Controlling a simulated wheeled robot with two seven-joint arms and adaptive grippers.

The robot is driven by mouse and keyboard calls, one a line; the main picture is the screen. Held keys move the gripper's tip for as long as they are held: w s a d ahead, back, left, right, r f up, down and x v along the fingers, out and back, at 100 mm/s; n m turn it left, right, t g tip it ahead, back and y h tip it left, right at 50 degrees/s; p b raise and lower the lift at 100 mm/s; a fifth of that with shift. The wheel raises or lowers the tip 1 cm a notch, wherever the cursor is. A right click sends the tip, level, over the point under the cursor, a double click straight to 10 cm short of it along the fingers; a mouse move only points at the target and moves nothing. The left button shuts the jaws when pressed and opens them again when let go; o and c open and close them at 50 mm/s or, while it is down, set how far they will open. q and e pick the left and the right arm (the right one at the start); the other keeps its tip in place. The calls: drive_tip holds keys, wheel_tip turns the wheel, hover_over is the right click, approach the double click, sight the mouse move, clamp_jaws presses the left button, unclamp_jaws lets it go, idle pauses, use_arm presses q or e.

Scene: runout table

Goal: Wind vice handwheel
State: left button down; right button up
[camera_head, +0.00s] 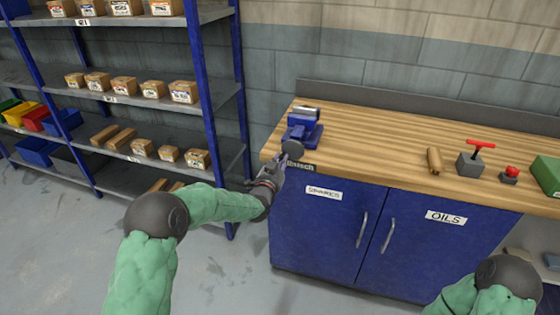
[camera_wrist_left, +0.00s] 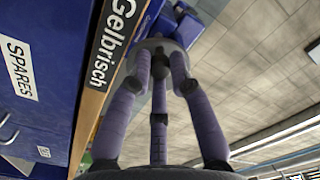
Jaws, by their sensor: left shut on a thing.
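The blue vice (camera_head: 305,131) with grey jaws stands at the left end of the wooden workbench top. Its round grey handwheel (camera_head: 292,149) faces the bench's front edge. My left gripper (camera_head: 281,163) reaches up to the handwheel from the front and is shut on it. In the left wrist view the three fingers of my left gripper (camera_wrist_left: 160,62) close in around the grey handwheel (camera_wrist_left: 153,43), with the blue vice (camera_wrist_left: 184,27) behind. The fingers hide part of the wheel. My right arm shows at the lower right, but its gripper is out of view.
The workbench (camera_head: 385,140) carries a wooden cylinder (camera_head: 434,160), a grey block with a red T-handle (camera_head: 472,160), a red-knobbed piece (camera_head: 509,175) and a green box (camera_head: 546,174). Blue cupboard doors (camera_head: 330,225) lie below. A shelf rack (camera_head: 215,90) with boxes stands left.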

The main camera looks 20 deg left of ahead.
use_arm(q)
drive_tip(key=shift+d+f+n, duration=0.25)
drive_tip(key=shift+f+n, duration=0.2)
drive_tip(key=shift+n, duration=0.75)
drive_tip(key=shift+d+f+n, duration=0.15)
drive_tip(key=shift+d+n, duration=0.05)
drive_tip(key=shift+n, duration=0.65)
drive_tip(key=shift+d+f+n, duration=0.15)
drive_tip(key=shift+n, duration=0.7)
drive_tip(key=shift+d+f+n, duration=0.1)
drive_tip(key=shift+d+n, duration=0.05)
drive_tip(key=shift+n, duration=0.45)
drive_tip(key=c, duration=1.2)
unclamp_jaws()
drive_tip(key=shift+c, duration=0.2)
